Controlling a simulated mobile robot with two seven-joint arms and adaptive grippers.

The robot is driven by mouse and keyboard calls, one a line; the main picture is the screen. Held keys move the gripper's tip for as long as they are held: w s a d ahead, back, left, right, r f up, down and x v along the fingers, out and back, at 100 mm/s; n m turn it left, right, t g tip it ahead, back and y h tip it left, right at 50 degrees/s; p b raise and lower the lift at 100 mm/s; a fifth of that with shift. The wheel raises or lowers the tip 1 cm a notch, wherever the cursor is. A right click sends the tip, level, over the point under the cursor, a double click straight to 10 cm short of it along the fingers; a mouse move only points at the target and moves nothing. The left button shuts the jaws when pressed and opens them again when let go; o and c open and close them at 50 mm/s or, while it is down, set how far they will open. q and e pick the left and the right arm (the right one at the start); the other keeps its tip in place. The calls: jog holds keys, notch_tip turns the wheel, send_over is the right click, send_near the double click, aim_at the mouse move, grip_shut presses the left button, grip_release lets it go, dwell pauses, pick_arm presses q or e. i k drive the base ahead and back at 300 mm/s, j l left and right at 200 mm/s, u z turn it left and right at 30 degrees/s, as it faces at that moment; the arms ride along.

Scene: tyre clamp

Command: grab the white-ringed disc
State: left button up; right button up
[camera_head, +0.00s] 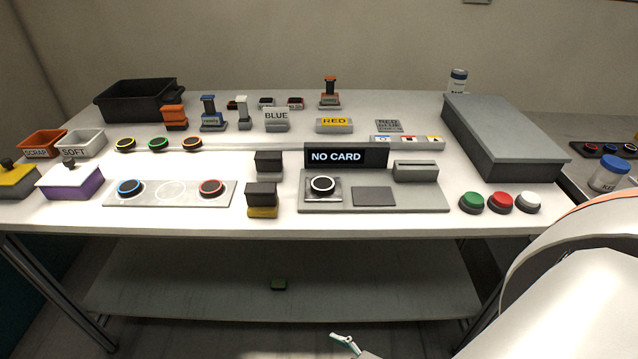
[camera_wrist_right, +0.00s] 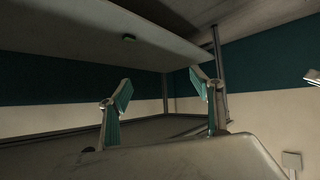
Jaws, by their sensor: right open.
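The white-ringed disc (camera_head: 323,184) is dark with a white ring and sits on a square plate at the left of the grey card station (camera_head: 420,204), in front of the "NO CARD" display. My right gripper (camera_head: 345,340) is low in front of the table, below its top and well away from the disc. Only a fingertip of it shows at the bottom of the head view. In the right wrist view my right gripper (camera_wrist_right: 165,90) is open and empty, its two fingers apart, facing under the table. My left gripper is not in view.
A grey tray (camera_head: 170,193) with blue- and red-ringed discs lies to the left. Dark blocks (camera_head: 262,196) stand just left of the station. Green, red and white buttons (camera_head: 500,202) are to its right, near a large grey box (camera_head: 500,135). A shelf (camera_head: 200,285) lies under the table.

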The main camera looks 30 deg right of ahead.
aim_at(322, 185)
jog(key=z, duration=1.4)
